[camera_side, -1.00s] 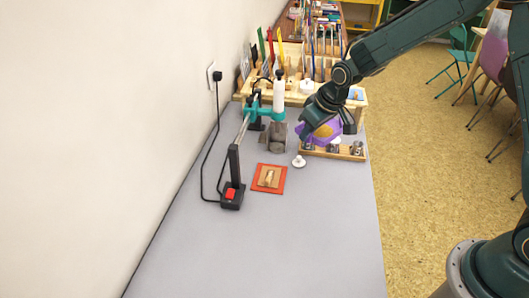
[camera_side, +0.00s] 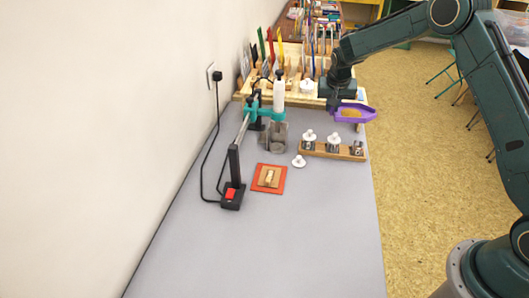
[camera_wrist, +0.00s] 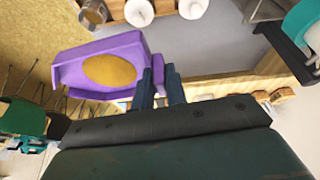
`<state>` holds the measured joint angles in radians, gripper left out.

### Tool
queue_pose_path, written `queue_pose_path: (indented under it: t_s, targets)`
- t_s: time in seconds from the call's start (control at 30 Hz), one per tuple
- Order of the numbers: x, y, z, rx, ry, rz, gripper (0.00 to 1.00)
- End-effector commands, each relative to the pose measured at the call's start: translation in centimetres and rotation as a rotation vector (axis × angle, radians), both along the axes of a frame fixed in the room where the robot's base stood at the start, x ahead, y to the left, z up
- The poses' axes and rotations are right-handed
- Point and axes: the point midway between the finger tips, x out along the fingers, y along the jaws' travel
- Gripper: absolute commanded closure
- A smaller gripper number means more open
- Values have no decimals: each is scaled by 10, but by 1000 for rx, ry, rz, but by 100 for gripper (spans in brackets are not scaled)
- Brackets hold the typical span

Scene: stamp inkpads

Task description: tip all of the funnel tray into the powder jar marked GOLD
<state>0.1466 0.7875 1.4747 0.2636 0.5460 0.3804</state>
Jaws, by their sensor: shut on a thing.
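The funnel tray (camera_side: 363,107) is purple and holds a patch of gold powder (camera_side: 350,113). It is held roughly level in the air behind the jar rack. It also fills the left of the wrist view (camera_wrist: 70,72). My gripper (camera_side: 333,106) is shut on the tray's end; its fingers show in the wrist view (camera_wrist: 162,82). Three jars stand in a wooden rack (camera_side: 318,154) below. The left jar (camera_side: 309,146) and middle jar (camera_side: 333,148) have white lids. The right jar (camera_side: 357,149) is uncovered. No GOLD marking is readable.
A loose white lid (camera_side: 299,161) lies left of the rack. A grey metal piece (camera_side: 275,139), a teal-clamped stand (camera_side: 265,114) and a red pad with a wooden block (camera_side: 269,178) are further left. A wooden organiser (camera_side: 292,88) stands behind. The front table is clear.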

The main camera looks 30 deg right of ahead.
Motion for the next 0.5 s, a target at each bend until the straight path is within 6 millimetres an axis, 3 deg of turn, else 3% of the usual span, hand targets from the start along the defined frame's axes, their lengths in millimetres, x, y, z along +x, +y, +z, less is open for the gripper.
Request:
queue_pose_path:
  t_s: [0.2, 0.5]
  targets:
    - [24, -8, -6, -4, -6, -182, 99]
    - [42, -11, -12, 0, -14, -397, 99]
